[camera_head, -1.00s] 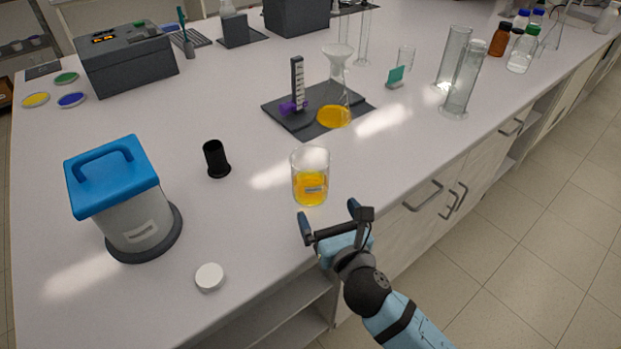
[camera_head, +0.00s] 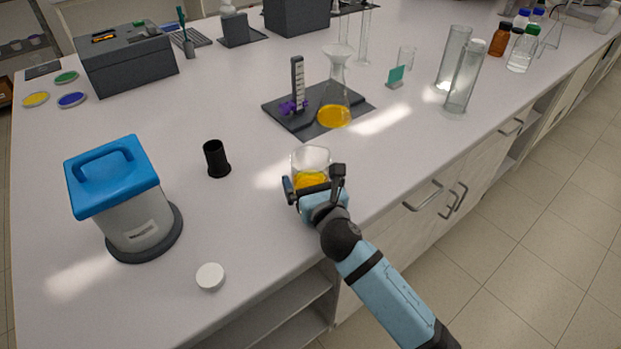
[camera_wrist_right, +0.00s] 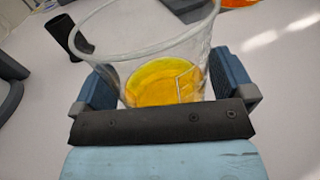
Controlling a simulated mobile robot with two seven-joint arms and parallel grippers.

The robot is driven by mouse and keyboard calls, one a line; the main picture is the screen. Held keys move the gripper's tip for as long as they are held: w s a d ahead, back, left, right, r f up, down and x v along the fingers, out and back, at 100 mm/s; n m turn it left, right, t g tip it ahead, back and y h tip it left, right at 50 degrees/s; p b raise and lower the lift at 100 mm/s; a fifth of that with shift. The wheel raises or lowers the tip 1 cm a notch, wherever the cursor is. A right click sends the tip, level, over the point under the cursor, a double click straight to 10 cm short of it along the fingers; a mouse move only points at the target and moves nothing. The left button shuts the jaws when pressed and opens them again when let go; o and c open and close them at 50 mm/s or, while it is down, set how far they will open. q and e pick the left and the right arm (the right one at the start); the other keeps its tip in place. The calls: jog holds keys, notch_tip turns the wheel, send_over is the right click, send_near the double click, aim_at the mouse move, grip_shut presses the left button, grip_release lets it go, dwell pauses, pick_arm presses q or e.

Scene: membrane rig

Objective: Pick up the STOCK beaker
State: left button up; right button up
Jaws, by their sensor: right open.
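The STOCK beaker (camera_head: 311,160) is clear glass with yellow liquid and stands upright on the white bench near its front edge. My right gripper (camera_head: 314,180) is open at the beaker, one finger on each side of it. In the right wrist view the beaker (camera_wrist_right: 160,65) sits between the two blue fingers of the right gripper (camera_wrist_right: 160,88). I cannot tell whether the fingers touch the glass. In the head view the gripper hides the beaker's lower part and its label. My left gripper is not in view.
A black cup (camera_head: 216,158) and a blue-lidded container (camera_head: 128,200) stand to the left. A white cap (camera_head: 210,276) lies near the front edge. Behind the beaker, a flask (camera_head: 336,95) with yellow liquid stands on a dark base. Glass cylinders (camera_head: 462,80) stand at right.

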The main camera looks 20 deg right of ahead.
jog(key=c, duration=0.9)
jog(key=shift+r, duration=0.15)
jog(key=shift+c, duration=0.2)
